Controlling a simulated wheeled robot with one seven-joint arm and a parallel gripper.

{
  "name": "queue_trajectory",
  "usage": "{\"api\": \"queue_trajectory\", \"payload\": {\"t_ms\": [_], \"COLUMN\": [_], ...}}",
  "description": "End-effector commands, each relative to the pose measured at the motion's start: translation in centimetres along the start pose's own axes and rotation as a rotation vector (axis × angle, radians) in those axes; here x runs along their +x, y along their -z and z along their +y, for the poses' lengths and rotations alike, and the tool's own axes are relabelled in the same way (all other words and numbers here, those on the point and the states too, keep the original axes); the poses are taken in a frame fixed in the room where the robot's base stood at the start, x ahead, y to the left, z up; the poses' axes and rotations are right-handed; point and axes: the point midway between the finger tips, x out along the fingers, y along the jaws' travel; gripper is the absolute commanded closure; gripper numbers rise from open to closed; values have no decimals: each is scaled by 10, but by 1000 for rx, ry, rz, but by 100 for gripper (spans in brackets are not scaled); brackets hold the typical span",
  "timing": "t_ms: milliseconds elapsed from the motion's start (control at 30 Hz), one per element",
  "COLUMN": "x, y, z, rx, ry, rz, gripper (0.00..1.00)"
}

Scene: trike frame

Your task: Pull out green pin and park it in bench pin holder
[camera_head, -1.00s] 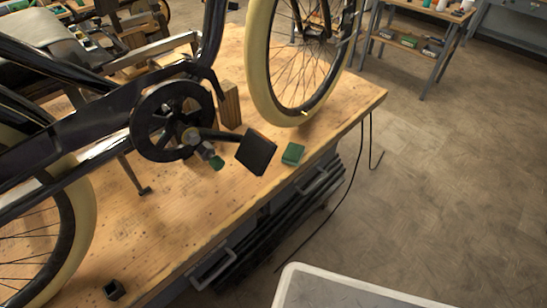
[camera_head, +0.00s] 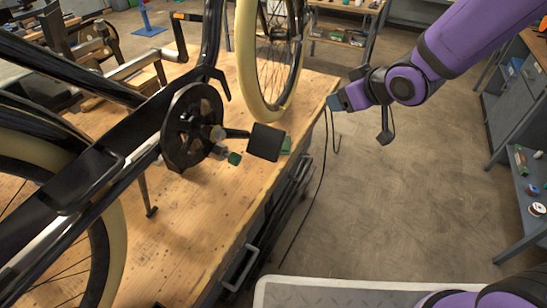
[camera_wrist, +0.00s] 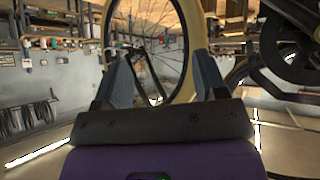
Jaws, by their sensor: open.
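The green pin (camera_head: 234,158) shows as a small green end beside the crank, left of the black pedal (camera_head: 265,142). It sticks out near the chainring (camera_head: 192,127) of the trike frame. My gripper (camera_head: 335,102) is at the bench's right edge, right of the pedal and apart from the pin. In the wrist view my gripper (camera_wrist: 163,75) is open and empty, facing the cream-tyred wheel (camera_wrist: 101,15). The pin cannot be made out there. I cannot tell for sure which thing is the bench pin holder; a dark piece at the head view's bottom edge is mostly cut off.
A green block (camera_head: 287,144) lies on the wooden bench (camera_head: 200,220), partly behind the pedal. The front wheel (camera_head: 247,70) stands between my gripper and the back of the bench. Shelving (camera_head: 520,150) is at the right. The floor between is clear.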

Motion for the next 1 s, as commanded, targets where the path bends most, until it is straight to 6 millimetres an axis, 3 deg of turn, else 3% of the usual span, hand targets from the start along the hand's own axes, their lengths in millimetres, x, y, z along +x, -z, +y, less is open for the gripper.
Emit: {"api": "queue_trajectory", "payload": {"t_ms": [33,200,333,500,733,1000], "x": [18,61,84,98,103,122], "y": [-5,-17,-31,-48,-59,-54], "z": [-16,-69,-113,-157,-183,-199], "rx": [-17,-51,-51,-28,-3,-1], "ry": [52,224,364,511,602,611], "rz": [17,108,175,240,282,286], "gripper": [35,35,35,35,35,35]}}
